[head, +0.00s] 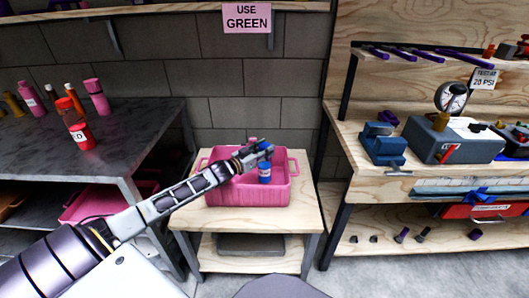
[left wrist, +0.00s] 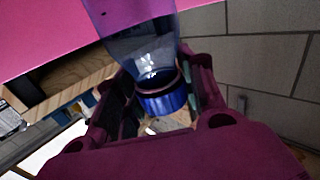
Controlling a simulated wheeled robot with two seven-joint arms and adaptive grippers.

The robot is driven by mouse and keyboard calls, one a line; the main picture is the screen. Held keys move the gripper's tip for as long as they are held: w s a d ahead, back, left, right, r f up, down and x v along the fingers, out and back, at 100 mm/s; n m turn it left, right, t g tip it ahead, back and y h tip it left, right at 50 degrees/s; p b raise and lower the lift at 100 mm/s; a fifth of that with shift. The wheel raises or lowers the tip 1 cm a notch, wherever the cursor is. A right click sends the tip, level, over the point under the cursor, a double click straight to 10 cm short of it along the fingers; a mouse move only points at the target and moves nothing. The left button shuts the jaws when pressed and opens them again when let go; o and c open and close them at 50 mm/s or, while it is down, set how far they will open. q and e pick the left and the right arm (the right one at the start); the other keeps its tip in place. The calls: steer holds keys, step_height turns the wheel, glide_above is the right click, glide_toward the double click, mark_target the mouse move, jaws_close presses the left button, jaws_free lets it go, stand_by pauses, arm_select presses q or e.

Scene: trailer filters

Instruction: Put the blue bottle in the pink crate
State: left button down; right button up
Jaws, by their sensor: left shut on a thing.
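The blue bottle (head: 265,174) hangs upright below my left gripper (head: 258,152) in the head view, with a pale label on its side. It appears over or inside the pink crate (head: 225,197), in front of the crate's back wall; I cannot tell whether it touches the floor. In the left wrist view, the fingers of my left gripper (left wrist: 160,105) are shut around the bottle's blue cap (left wrist: 165,101), and its body runs away from them. A pink surface, likely the crate (left wrist: 45,28), lies beside it. My right gripper is not in view.
The crate stands on a small wooden table (head: 190,218). A dark bench (head: 140,128) with a red bottle (head: 75,128) and other bottles is at left. A wooden workbench (head: 350,122) with a vise (head: 383,146) is at right. A pink "USE GREEN" sign (head: 246,18) hangs behind.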

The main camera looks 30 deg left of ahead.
arm_select(q)
steer(key=shift+f, duration=0.1)
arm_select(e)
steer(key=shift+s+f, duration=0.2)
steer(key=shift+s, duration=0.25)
arm_select(q)
steer(key=c, duration=0.9)
jaws_free()
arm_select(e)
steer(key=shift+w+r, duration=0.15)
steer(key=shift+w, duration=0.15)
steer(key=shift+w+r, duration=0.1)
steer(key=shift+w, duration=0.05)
arm_select(q)
steer(key=shift+s, duration=0.1)
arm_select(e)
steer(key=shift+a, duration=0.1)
